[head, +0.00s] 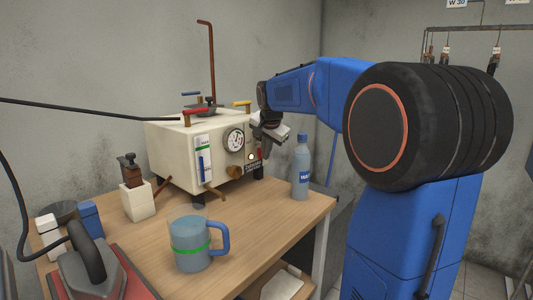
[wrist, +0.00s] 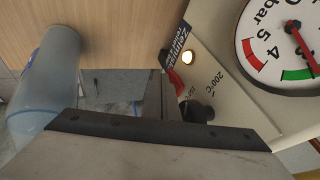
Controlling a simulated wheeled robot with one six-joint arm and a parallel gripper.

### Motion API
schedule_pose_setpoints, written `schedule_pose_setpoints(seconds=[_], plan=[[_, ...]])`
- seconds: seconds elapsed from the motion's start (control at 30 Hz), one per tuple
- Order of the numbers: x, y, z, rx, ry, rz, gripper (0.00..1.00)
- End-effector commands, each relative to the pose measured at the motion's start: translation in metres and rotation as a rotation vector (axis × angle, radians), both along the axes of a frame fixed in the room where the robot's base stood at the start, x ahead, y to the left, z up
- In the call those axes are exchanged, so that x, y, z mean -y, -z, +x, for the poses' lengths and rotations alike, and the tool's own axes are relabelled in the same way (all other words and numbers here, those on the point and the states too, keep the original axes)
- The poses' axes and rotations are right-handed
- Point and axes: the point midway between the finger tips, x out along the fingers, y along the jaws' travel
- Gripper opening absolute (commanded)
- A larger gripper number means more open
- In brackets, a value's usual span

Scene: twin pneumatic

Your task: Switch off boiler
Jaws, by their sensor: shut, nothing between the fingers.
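The boiler (head: 172,147) is a cream box on the wooden table, with a water-level window, a round pressure gauge (head: 234,140) and valve handles on top. My gripper (head: 268,138) is at the right end of its front panel, shut and empty. In the wrist view the gripper (wrist: 160,98) is close to the panel, below a glowing round lamp (wrist: 187,58). A small red part (wrist: 175,78) shows beside the finger, partly hidden; I cannot tell if it is a switch. A dark knob (wrist: 200,112) by the temperature marks is also partly covered.
A water bottle (head: 300,170) stands right of the boiler, near the table edge. A blue mug (head: 191,245) is in front. An iron (head: 88,265) rests on a red mat at the left front. A brass spout sticks out from the boiler's front.

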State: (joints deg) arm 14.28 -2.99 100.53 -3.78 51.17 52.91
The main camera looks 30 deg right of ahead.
Motion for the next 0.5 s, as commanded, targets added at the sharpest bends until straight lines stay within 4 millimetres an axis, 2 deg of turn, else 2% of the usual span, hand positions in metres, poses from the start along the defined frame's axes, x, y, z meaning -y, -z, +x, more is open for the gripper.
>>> schedule_pose_setpoints(seconds=[0.13,0.5], plan=[[-0.0007,0.0044,0.0016,0.054,-0.001,0.022,0.00],[-0.0012,0.0006,0.0026,0.050,-0.003,0.019,0.00]])
